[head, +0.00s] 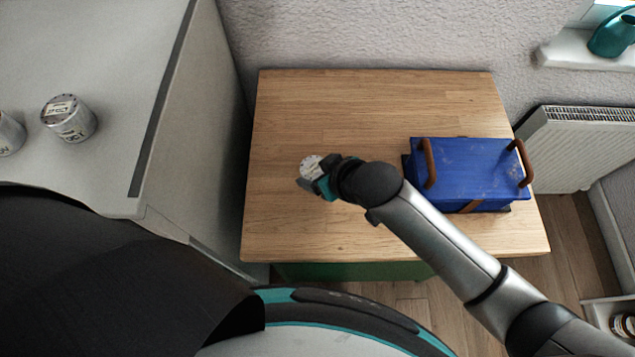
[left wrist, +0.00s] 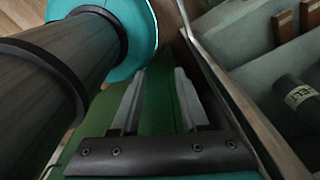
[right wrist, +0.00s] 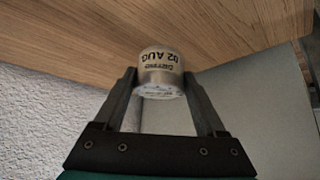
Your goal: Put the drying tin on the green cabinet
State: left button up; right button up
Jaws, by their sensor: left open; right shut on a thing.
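The drying tin (head: 311,166) is a small pale round tin; its label reads "DRYING 02 AUG" upside down in the right wrist view (right wrist: 160,72). My right gripper (head: 312,180) is shut on it, with one finger on each side. The tin is over the left middle part of the wooden top of the green cabinet (head: 350,110). I cannot tell whether it touches the wood. The cabinet's green front (head: 350,270) shows below the top. My left gripper (left wrist: 158,85) is open and empty beside a green surface, and is out of sight in the head view.
A blue box (head: 470,168) with brown handles stands on the cabinet's right side. Two similar tins, one whole (head: 68,118) and one cut off (head: 8,135), stand on the grey surface at left. The cabinet top's back and front left are clear. A radiator (head: 575,150) is at right.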

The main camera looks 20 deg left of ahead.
jog(key=shift+f, duration=0.75)
jog(key=shift+f+b, duration=0.45)
jog(key=shift+f, duration=1.35)
jog(key=shift+f, duration=0.15)
jog(key=o, duration=1.4)
jog(key=shift+s+d+r, duration=0.15)
jog(key=shift+d+r, duration=0.1)
jog(key=shift+r, duration=0.3)
jog(key=p+v, duration=0.2)
jog(key=v, duration=0.9)
jog(key=shift+s, duration=0.1)
